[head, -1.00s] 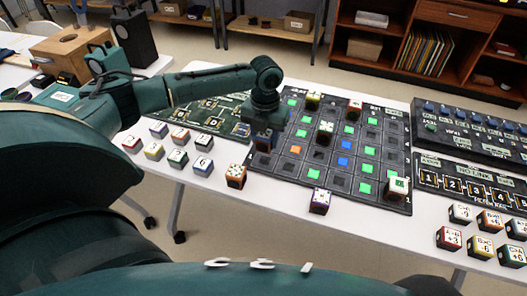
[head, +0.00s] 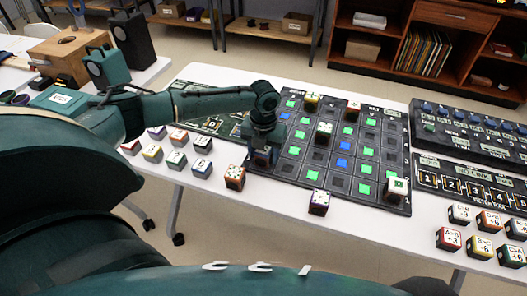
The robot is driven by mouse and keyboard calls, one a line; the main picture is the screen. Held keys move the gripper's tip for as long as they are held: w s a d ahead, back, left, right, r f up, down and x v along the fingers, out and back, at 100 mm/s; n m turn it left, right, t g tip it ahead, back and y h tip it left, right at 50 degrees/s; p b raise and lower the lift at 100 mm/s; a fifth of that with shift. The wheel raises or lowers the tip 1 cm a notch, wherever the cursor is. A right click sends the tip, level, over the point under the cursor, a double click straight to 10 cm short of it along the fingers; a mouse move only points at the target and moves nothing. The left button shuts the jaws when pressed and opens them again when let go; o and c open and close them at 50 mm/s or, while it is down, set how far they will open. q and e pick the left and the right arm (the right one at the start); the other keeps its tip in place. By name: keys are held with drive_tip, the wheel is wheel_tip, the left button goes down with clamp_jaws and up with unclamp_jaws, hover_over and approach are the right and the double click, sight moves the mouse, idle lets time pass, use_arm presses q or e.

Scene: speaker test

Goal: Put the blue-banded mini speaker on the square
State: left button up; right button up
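My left gripper (head: 263,157) points down at the near left corner of the dark grid board (head: 287,167). A small dark block-like shape with a bluish tint shows at its fingertips; I cannot tell whether it is held or is part of the gripper. No mini speaker with a clear blue band stands out. A white-topped cube with a purple-blue band (head: 318,203) sits at the board's near edge, and one with an orange-red band (head: 235,177) sits left of it. The board has green and blue lit squares (head: 342,162). My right gripper is not in view.
Several numbered cubes (head: 202,168) stand on the white table left of the gripper. More cubes stand on the grid, including one near its right corner (head: 396,189). A dark panel (head: 468,183) and several lettered cubes (head: 460,214) are at the right.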

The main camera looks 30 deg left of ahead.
use_arm(q)
drive_tip(key=shift+o, duration=0.8)
drive_tip(key=shift+r, duration=0.1)
drive_tip(key=shift+r, duration=0.2)
wheel_tip(320, 180, up, 12)
drive_tip(key=shift+f, duration=0.15)
